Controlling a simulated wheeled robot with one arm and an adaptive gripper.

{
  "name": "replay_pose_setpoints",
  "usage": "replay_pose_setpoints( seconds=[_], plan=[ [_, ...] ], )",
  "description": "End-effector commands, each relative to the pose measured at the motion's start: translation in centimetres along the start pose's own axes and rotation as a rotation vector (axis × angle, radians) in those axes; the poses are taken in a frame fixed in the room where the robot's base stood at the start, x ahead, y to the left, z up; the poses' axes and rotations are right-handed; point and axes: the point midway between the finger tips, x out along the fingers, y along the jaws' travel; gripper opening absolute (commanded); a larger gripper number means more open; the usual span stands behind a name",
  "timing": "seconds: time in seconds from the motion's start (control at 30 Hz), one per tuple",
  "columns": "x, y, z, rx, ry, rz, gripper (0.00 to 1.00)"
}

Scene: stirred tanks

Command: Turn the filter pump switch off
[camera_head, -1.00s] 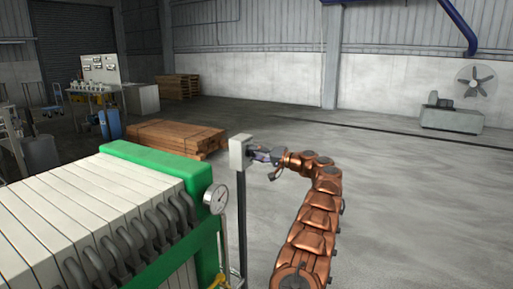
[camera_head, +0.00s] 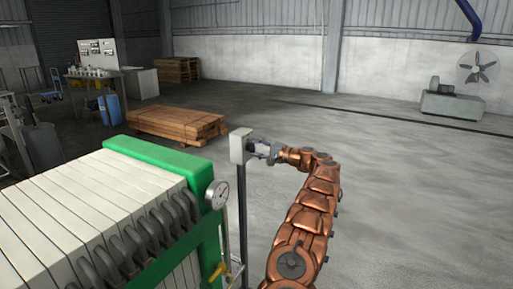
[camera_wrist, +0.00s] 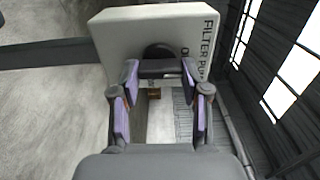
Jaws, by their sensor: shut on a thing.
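The filter pump switch box (camera_head: 239,146) is a pale grey box on top of a dark post (camera_head: 243,220), right of the filter press. In the wrist view the box (camera_wrist: 130,30) fills the upper middle and bears the partly hidden lettering "FILTER PU". Its dark switch knob (camera_wrist: 158,52) sits on the face toward me. My gripper (camera_head: 270,150) is at the right side of the box. In the wrist view my gripper (camera_wrist: 160,70) has its purple-padded fingers on either side of the knob, shut on it. The fingers hide part of the knob.
The filter press with pale plates (camera_head: 60,210) and a green end frame (camera_head: 160,155) stands close on the left, with a pressure gauge (camera_head: 218,195). A stack of timber (camera_head: 178,125) lies behind. Open floor (camera_head: 400,200) is on the right; a fan (camera_head: 478,67) stands far right.

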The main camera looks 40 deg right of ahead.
Motion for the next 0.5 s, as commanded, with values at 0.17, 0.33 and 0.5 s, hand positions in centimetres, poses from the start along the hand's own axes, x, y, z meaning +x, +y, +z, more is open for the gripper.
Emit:
replay_pose_setpoints(
  seconds=[0.17,0.33,0.5],
  plan=[
    [0.02,0.08,0.00,0.004,0.000,0.000,0.11],
    [0.02,0.08,-0.01,0.003,0.000,0.000,0.11],
    [0.00,0.05,-0.02,0.003,0.000,0.000,0.63]
  ],
)
